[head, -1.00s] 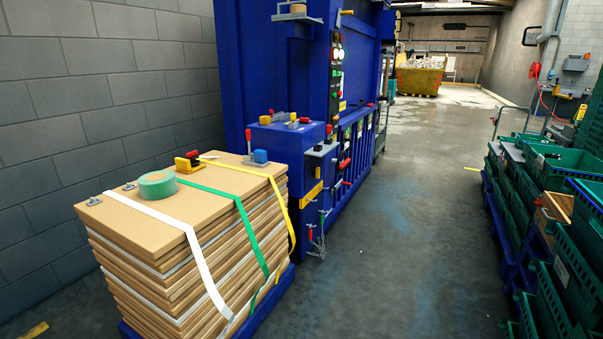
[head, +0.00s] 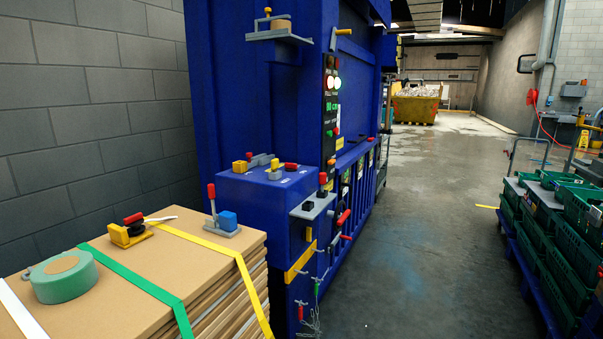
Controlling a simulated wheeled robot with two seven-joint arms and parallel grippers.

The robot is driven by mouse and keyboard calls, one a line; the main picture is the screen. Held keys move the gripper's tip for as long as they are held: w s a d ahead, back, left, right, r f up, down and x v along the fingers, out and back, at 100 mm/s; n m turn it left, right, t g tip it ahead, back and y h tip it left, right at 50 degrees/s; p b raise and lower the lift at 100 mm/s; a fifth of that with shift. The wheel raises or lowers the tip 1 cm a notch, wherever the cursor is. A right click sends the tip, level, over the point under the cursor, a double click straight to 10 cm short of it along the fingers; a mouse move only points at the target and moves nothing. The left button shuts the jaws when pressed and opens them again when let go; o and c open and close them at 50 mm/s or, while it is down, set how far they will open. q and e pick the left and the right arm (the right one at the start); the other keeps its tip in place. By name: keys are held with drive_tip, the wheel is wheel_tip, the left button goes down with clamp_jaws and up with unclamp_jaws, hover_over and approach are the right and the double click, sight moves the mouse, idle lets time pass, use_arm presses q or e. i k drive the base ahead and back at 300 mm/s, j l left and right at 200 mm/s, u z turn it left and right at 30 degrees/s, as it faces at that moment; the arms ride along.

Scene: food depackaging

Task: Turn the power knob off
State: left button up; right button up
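A tall blue baling machine (head: 245,110) stands at centre left. Its narrow dark control panel (head: 331,115) carries lit white lamps (head: 333,83), a green display and small red and green controls. Which of these is the power knob I cannot tell at this size. A lower blue box (head: 262,190) on the machine bears yellow, grey and red fittings. A grey bracket (head: 313,206) with black blocks and a red-topped lever sits at its front corner. Neither of my grippers shows.
A strapped cardboard stack (head: 150,290) with a green tape roll (head: 64,276) stands at front left. Green crates (head: 570,245) on a blue pallet line the right. The grey floor (head: 430,240) between is clear. A yellow skip (head: 415,108) stands far back.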

sight(289, 167)
drive_tip(key=i+z, duration=0.3)
drive_tip(key=i, duration=0.85)
